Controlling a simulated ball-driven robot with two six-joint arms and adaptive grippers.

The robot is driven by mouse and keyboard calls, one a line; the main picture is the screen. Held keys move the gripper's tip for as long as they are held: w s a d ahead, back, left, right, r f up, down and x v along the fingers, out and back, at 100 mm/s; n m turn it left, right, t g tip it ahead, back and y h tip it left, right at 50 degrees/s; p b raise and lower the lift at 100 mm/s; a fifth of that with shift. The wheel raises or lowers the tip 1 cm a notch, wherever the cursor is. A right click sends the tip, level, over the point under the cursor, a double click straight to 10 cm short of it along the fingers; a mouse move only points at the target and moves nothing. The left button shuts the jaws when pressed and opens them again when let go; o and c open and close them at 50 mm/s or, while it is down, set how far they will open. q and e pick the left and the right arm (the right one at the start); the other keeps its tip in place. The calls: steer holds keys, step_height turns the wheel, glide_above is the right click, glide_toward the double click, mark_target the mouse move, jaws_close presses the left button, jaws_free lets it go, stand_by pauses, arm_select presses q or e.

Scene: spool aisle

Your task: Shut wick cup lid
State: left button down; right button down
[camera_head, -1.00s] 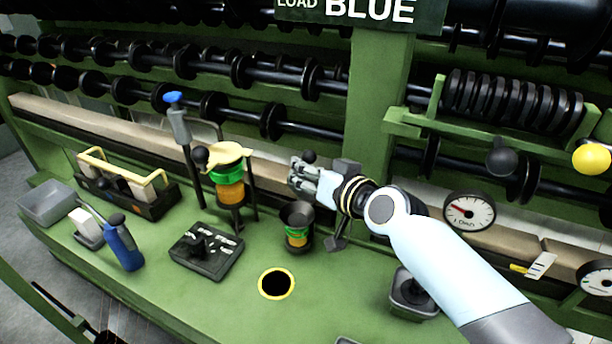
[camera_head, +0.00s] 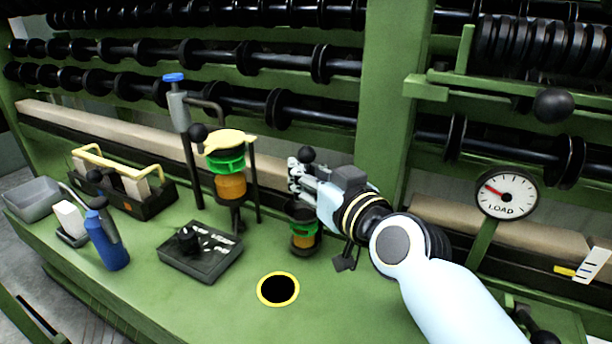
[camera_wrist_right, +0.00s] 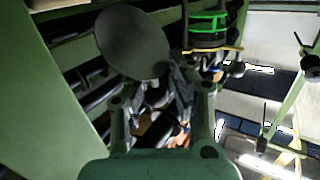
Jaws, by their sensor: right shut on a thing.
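The wick cup (camera_head: 305,238), a small amber cup with a green band and dark rim, stands on the green bench in the head view. My right gripper (camera_head: 298,178) is just above and behind its rim, and my wrist covers the rim's right side. The fingers look closed; what they hold is mostly hidden in the head view. In the right wrist view a large grey disc (camera_wrist_right: 133,42), which looks like the cup's lid, stands at the fingertips of my right gripper (camera_wrist_right: 168,82). A black ball knob (camera_head: 306,155) shows above the fingers. My left gripper is out of view.
A taller amber oiler (camera_head: 231,185) with a yellow top stands left of the cup. A black tray (camera_head: 202,258), blue bottle (camera_head: 108,245) and caddy (camera_head: 140,207) are further left. A yellow-rimmed hole (camera_head: 278,289) lies in front. A load dial (camera_head: 507,193) stands right.

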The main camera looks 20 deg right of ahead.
steer(key=shift+s+f, duration=0.15)
steer(key=shift+f, duration=0.35)
steer(key=c, duration=1.3)
jaws_free()
steer(key=shift+s+d, duration=0.1)
steer(key=shift+d, duration=0.1)
steer(key=shift+o, duration=1.1)
steer(key=shift+d+r, duration=0.1)
steer(key=shift+r, duration=0.15)
steer(key=s+d+r, duration=0.1)
steer(key=s, duration=1)
steer(key=shift+s+d, duration=0.25)
steer(key=shift+c, duration=0.2)
